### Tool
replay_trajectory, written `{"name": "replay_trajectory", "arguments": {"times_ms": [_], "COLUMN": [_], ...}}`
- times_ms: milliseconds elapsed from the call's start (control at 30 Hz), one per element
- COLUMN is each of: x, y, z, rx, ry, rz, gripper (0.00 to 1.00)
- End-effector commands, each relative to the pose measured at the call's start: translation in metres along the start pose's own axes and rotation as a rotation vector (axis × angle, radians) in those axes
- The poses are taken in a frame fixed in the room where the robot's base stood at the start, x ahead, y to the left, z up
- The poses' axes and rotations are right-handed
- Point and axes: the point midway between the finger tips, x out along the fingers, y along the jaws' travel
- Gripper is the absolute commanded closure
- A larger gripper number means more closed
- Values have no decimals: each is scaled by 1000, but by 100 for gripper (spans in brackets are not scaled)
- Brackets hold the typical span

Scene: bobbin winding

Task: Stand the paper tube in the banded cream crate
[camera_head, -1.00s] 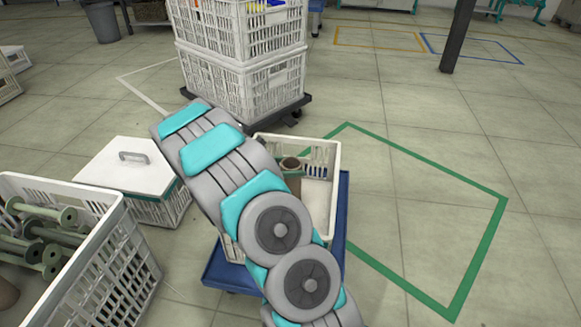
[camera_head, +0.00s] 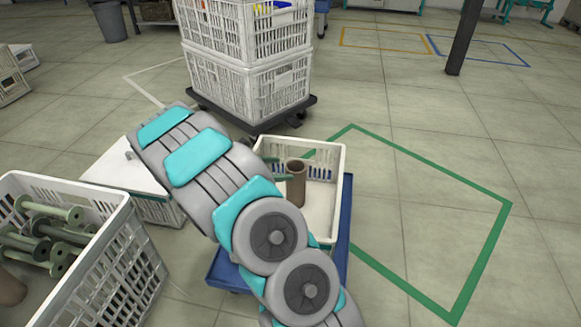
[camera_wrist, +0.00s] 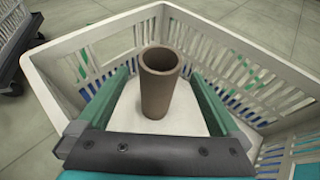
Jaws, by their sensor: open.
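The brown paper tube (camera_head: 296,187) stands upright inside the cream crate (camera_head: 325,149), on its pale floor. Blue shows along the crate's slotted walls. In the wrist view the tube (camera_wrist: 158,88) is hollow and upright between my two green fingers, with a gap on each side. My gripper (camera_wrist: 159,74) is open and reaches into the crate (camera_wrist: 240,68) from its near side. In the head view the fingers (camera_head: 281,168) show just left of the tube, and my arm hides the crate's left part.
The cream crate sits on a blue dolly (camera_head: 343,225). A crate of green bobbins (camera_head: 108,222) stands at left, beside a white-lidded crate (camera_head: 108,168). Stacked white crates (camera_head: 247,85) stand behind on a dark dolly. Floor inside the green outline (camera_head: 410,215) is clear.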

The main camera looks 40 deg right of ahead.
Motion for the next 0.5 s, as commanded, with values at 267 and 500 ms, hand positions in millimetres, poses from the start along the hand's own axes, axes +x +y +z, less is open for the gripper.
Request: {"name": "replay_trajectory", "arguments": {"times_ms": [267, 500], "x": [-46, -55], "y": [2, 0], "z": [0, 0], "rx": [1, 1], "ry": [1, 1], "rz": [4, -1], "gripper": [0, 0]}}
